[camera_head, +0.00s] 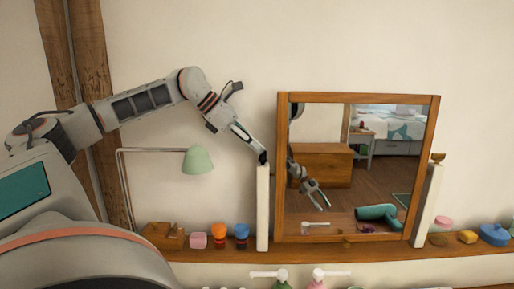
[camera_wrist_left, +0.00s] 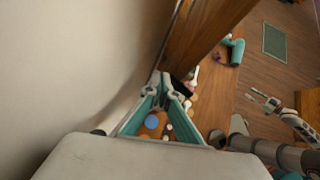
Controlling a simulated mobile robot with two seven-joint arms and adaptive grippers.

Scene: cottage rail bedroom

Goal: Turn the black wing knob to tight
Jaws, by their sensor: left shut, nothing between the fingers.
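The black wing knob (camera_head: 263,157) appears as a small dark shape at the top of the white post on the mirror's left side; its wings cannot be made out. My left gripper (camera_head: 259,151) reaches down to it from the upper left, with its tips at or very close to it. In the left wrist view my left gripper (camera_wrist_left: 163,82) is shut and empty, and a dark piece, probably the knob (camera_wrist_left: 182,88), is just right of the fingertips. Contact cannot be told. My right gripper is not in view.
The wood-framed mirror (camera_head: 435,130) stands on a shelf (camera_head: 350,253) and reflects a gripper and the room. A green lamp (camera_head: 197,160), a wooden box (camera_head: 163,236) and small jars (camera_head: 219,236) are left of the post. A blue dish (camera_head: 494,235) is far right.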

